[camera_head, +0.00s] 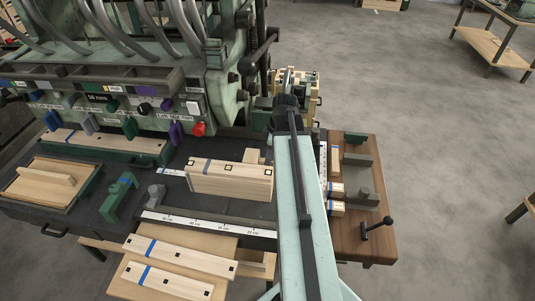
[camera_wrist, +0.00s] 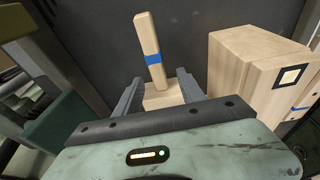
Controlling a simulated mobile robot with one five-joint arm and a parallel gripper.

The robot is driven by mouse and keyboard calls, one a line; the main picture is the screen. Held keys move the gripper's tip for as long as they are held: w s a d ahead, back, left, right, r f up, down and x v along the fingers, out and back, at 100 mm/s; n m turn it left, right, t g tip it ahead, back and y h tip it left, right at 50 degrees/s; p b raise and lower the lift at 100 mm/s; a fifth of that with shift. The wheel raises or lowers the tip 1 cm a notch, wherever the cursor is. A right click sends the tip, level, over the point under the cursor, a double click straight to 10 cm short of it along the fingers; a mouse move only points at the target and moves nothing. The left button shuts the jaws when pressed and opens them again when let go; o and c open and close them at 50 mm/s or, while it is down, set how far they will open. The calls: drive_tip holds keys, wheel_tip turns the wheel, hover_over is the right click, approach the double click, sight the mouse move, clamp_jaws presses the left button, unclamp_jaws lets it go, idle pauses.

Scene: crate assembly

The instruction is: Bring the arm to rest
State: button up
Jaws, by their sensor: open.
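My gripper (camera_wrist: 158,80) is open in the wrist view, its two dark fingers apart. A pale wooden piece with a blue band (camera_wrist: 151,55) and a small wooden block (camera_wrist: 163,98) show between and beyond the fingers. I cannot tell whether anything touches them. In the head view my pale green arm (camera_head: 303,215) reaches forward over the bench; the gripper itself is not clearly visible there. A stack of wooden boards with black square marks (camera_head: 230,178) lies left of the arm. It also shows right of the fingers in the wrist view (camera_wrist: 250,75).
A green machine (camera_head: 215,95) with hoses and coloured knobs stands behind the bench. A white ruler strip (camera_head: 208,224) lies in front of the boards. Loose blue-banded slats (camera_head: 180,256) lie at the front. A brown side table (camera_head: 362,240) holds small blocks. Grey floor is open at right.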

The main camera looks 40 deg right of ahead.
drive_tip(key=p+v, duration=0.1)
drive_tip(key=v, duration=0.1)
drive_tip(key=shift+r, duration=0.35)
drive_tip(key=shift+f, duration=0.1)
